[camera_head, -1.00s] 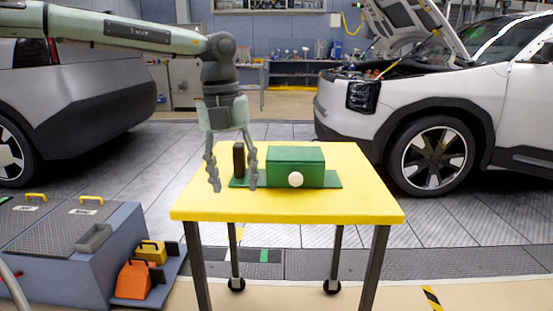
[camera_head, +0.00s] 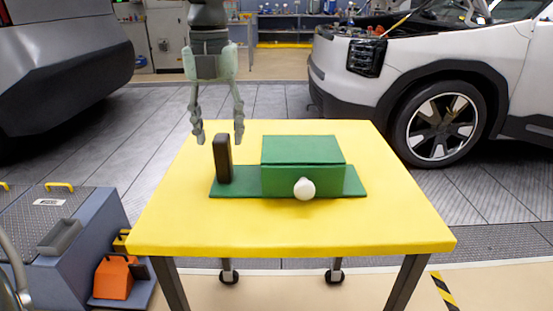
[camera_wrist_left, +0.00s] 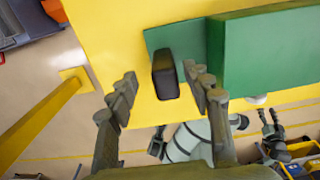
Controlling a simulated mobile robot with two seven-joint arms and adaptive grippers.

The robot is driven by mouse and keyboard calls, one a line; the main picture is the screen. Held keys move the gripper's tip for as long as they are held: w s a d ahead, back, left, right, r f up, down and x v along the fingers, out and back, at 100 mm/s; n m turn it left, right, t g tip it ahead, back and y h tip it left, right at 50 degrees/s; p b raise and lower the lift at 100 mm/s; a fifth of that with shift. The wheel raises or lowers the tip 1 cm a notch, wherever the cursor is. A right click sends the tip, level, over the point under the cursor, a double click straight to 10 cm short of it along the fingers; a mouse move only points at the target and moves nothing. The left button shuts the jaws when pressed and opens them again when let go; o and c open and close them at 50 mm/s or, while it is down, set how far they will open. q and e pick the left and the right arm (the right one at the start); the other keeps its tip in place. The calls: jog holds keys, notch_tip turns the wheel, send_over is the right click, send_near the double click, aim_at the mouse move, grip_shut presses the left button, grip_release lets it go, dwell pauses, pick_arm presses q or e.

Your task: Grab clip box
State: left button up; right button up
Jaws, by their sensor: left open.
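The clip box is a green box (camera_head: 303,165) with a white round knob (camera_head: 304,188) on its front, on a flat green base plate (camera_head: 240,190). A dark upright handle block (camera_head: 222,158) stands at the plate's left end; it also shows in the left wrist view (camera_wrist_left: 165,76). My left gripper (camera_head: 218,140) is open and empty, its fingers pointing down. In the head view, its tips appear on either side of the handle's top, slightly above or behind it. In the left wrist view, the handle lies between the fingers (camera_wrist_left: 160,72), with gaps at both sides. My right gripper is not identifiable.
The yellow table (camera_head: 300,230) has bare top around the plate. A grey-blue case (camera_head: 90,235) with an orange item (camera_head: 113,279) stands on the floor at left. A white car (camera_head: 435,100) with its hood up stands behind right.

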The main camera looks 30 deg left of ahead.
aim_at(225, 164)
pick_arm(q)
jog(key=f, duration=0.7)
jog(key=shift+s+d+f, duration=0.1)
jog(key=shift+d+f, duration=0.05)
jog(key=shift+d, duration=0.25)
grip_shut()
